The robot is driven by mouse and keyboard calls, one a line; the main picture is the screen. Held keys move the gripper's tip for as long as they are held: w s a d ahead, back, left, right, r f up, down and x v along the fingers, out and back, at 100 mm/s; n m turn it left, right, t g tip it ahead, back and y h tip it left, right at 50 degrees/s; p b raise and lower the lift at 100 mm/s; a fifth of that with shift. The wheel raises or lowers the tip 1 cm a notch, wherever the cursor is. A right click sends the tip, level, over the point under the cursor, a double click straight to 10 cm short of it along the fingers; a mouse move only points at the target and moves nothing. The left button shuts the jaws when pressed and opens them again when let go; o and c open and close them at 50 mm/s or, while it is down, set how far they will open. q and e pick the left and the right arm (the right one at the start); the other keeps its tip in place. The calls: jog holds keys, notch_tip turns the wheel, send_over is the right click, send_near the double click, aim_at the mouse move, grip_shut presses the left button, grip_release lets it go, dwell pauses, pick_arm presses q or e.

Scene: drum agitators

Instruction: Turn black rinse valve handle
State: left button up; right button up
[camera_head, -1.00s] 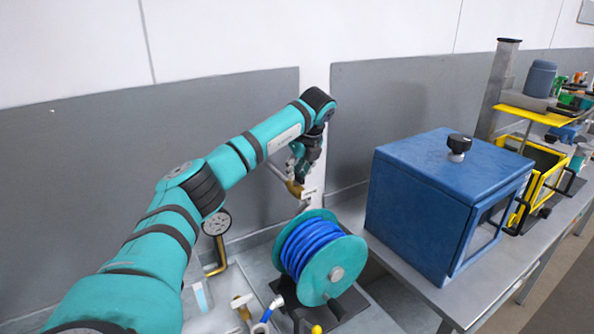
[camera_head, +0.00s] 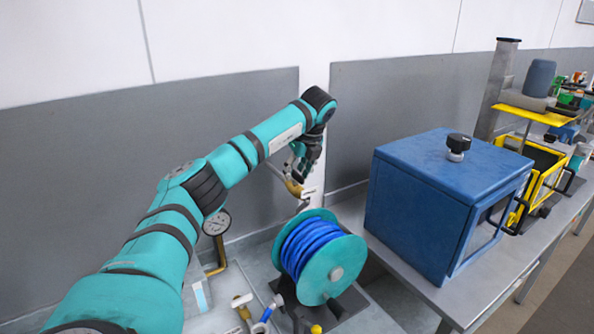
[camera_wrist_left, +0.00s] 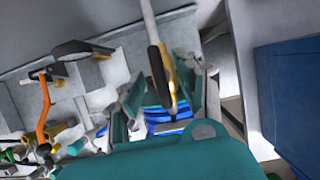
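The black rinse valve handle (camera_wrist_left: 158,74) shows in the left wrist view as a narrow dark lever beside a brass valve body (camera_wrist_left: 172,84) on a pale pipe (camera_wrist_left: 149,20). In the head view the brass valve (camera_head: 293,187) sits just below my left gripper (camera_head: 301,172), on the wall side above the hose reel; its handle is mostly hidden there. In the left wrist view the fingers of my left gripper (camera_wrist_left: 166,105) are apart, one on each side of the handle and valve. I cannot tell whether either finger touches them. My right gripper is not in view.
A teal reel (camera_head: 333,270) with blue hose stands below the gripper. A blue cabinet (camera_head: 425,200) with a black knob is on the bench to the right. A round gauge (camera_head: 216,223) on a brass pipe is to the left, near my arm.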

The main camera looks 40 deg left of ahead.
pick_arm(q)
jog(key=shift+r, duration=0.1)
jog(key=v, duration=1.1)
jog(key=shift+r, duration=0.4)
jog(key=shift+s+d, duration=0.1)
